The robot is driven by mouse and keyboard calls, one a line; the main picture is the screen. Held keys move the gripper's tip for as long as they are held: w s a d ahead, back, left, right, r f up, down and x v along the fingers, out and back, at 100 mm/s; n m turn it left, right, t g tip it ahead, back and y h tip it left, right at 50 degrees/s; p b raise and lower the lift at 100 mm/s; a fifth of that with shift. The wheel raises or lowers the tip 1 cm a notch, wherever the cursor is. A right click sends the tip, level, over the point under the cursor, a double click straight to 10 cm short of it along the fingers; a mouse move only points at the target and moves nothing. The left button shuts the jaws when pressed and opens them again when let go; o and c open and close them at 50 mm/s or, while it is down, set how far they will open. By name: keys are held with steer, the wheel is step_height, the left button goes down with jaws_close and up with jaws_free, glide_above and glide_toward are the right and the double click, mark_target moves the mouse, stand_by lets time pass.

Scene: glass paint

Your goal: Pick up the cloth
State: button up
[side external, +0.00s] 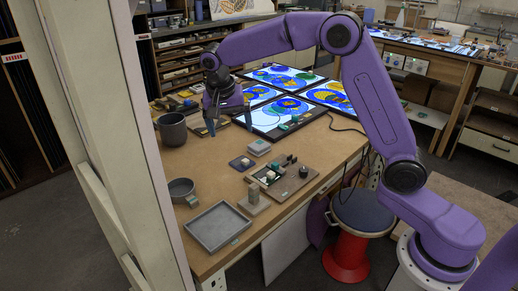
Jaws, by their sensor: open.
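My gripper (229,122) is open, with its fingers pointing down over the back part of the wooden worktable (205,163). No cloth can be made out for certain at this size. A small pale stack with a teal patch (258,148), possibly folded cloth, lies in front of and to the right of my gripper. A dark blue square (241,163) with a small pale item on it lies just beside that stack. A flat dark item (203,131) lies by the left fingertip. I see nothing held between the fingers.
A dark grey pot (172,129) stands left of my gripper. A small grey bowl (182,191), a shallow grey tray (219,227), a beige block (254,195) and a board with small tools (284,178) are nearer. Lit panels with coloured glass (274,117) lie behind. A pale post stands at left.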

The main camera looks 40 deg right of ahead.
steer(key=w+d+f+m+h, duration=0.1)
steer(key=w+d+f+m, duration=0.1)
steer(key=w+d+m, duration=0.4)
steer(key=m+g, duration=0.1)
steer(key=m, duration=0.3)
glide_toward(256, 146)
steer(key=shift+h, duration=0.3)
steer(key=x, duration=0.9)
steer(key=shift+s+a+f, duration=0.1)
steer(key=shift+a+f, duration=0.15)
steer(key=c, duration=1.1)
